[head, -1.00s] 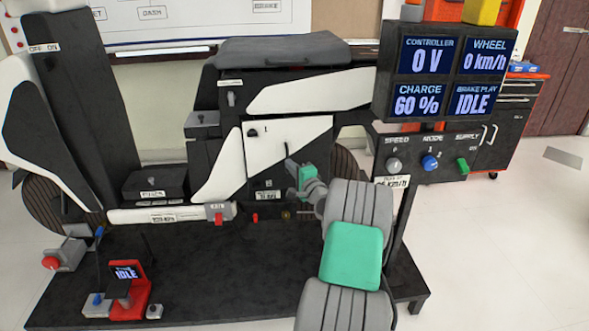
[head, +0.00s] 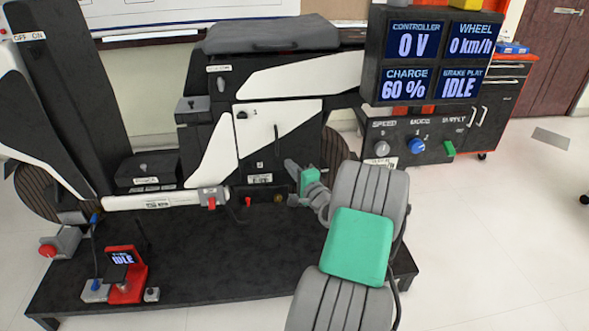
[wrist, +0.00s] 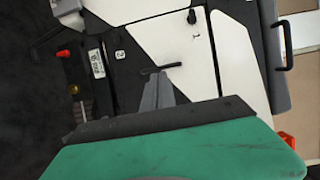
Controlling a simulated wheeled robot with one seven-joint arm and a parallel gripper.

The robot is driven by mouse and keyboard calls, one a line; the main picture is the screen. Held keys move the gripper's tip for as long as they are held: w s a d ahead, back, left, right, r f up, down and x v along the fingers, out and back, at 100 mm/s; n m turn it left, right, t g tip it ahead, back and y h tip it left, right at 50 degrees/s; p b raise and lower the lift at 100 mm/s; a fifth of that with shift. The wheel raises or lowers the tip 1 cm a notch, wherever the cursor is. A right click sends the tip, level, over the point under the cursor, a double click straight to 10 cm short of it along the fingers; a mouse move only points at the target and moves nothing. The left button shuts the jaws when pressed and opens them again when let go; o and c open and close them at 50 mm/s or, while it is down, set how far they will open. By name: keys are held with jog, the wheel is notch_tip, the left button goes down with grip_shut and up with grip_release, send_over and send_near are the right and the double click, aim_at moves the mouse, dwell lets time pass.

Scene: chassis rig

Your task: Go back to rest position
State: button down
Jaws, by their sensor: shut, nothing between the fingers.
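My gripper (head: 291,168) is in front of the lower right part of the black and white scooter rig (head: 290,76) in the head view. It is shut and holds nothing. In the wrist view my gripper (wrist: 158,84) shows as grey fingers close together, their tips near a dark handle on the white panel (wrist: 180,45). I cannot tell whether the tips touch it. My grey and green arm reaches in from the bottom of the head view.
The display (head: 424,60) reads 0 V, 0 km/h, 60 % and IDLE, above a panel with a blue knob (head: 416,146). A red stand (head: 127,284) is on the black platform (head: 200,275) at left. A tool cabinet (head: 497,95) is at right.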

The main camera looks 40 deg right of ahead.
jog(key=w+a+r+n+g+y+p, duration=0.15)
jog(key=a+r+n+p, duration=0.25)
jog(key=a, duration=0.4)
jog(key=a+r+n+g+y+p, duration=0.25)
jog(key=a+r+n+p, duration=0.2)
jog(key=a, duration=0.35)
jog(key=w+a+r+n+g+y+p, duration=0.1)
jog(key=a+r+n+g+y+p, duration=0.15)
jog(key=a+r+n+p, duration=0.4)
jog(key=s+a+r+n+g+p, duration=0.1)
jog(key=s+a+r+g+p, duration=0.1)
jog(key=s+a+r+p, duration=0.3)
jog(key=s+a+r+n+g+p, duration=0.1)
jog(key=s+a+g+p, duration=0.15)
jog(key=a, duration=0.45)
jog(key=s+a+r+n+g+h+p, duration=0.1)
jog(key=s+r+n+p, duration=0.1)
jog(key=s, duration=0.5)
jog(key=s+a+r+n+g+h+p, duration=0.1)
jog(key=s+a+r+n+g+p, duration=0.1)
jog(key=s+r+p, duration=0.2)
jog(key=s+r, duration=0.2)
jog(key=s, duration=0.1)
jog(key=shift+s+a, duration=0.3)
jog(key=shift+s, duration=0.1)
